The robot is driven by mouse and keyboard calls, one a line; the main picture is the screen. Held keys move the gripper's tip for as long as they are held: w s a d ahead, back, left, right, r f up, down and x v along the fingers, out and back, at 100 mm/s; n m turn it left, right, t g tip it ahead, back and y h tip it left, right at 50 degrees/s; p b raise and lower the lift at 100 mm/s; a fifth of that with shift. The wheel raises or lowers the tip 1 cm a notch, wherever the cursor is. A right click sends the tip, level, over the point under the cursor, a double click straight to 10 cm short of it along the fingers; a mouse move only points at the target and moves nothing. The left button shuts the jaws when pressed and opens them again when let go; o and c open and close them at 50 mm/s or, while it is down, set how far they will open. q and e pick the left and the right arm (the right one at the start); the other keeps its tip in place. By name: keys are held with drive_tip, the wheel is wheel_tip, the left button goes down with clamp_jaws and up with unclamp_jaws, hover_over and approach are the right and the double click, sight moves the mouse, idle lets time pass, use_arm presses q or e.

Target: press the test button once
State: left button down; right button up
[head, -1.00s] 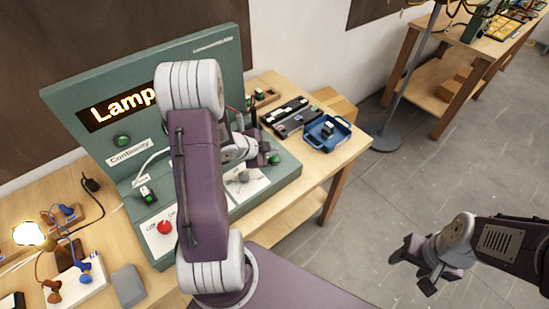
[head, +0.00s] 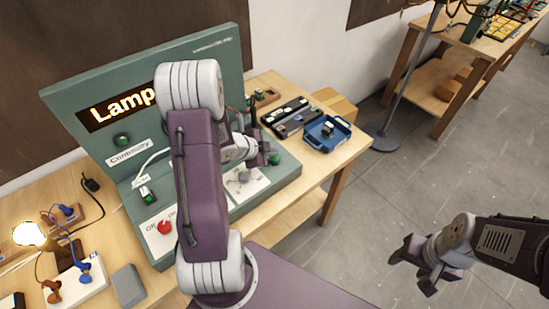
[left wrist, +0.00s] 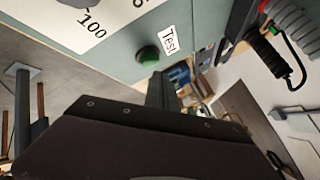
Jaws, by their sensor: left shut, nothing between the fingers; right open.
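The test button is a green round button (head: 273,159) at the right end of the sloped green panel. In the left wrist view the green button (left wrist: 148,55) stands beside a white label reading "Test" (left wrist: 169,39). My left gripper (head: 261,161) is shut and empty, close to the button. In the left wrist view its dark closed fingers (left wrist: 160,88) point toward the panel just beside the button. I cannot tell whether they touch it. My left arm hides part of the panel. My right gripper (head: 412,268) is open and empty, over the floor at the right.
A red knob (head: 164,227) and a small switch (head: 147,195) sit on the panel's left part. A blue tray (head: 327,133) and a black case (head: 290,116) lie on the table right of the panel. A lit bulb (head: 28,234) stands at the far left.

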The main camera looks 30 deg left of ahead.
sight(273, 160)
use_arm(q)
drive_tip(key=shift+f, duration=0.1)
drive_tip(key=shift+f+b, duration=0.3)
drive_tip(key=shift+f+b, duration=0.4)
drive_tip(key=shift+f, duration=0.05)
idle(0.7)
drive_tip(key=shift+r, duration=0.1)
drive_tip(key=shift+r+p, duration=0.75)
drive_tip(key=shift+p, duration=0.15)
wheel_tip(273, 160, up, 5)
drive_tip(key=p, duration=0.5)
drive_tip(key=shift+r, duration=0.1)
idle(0.5)
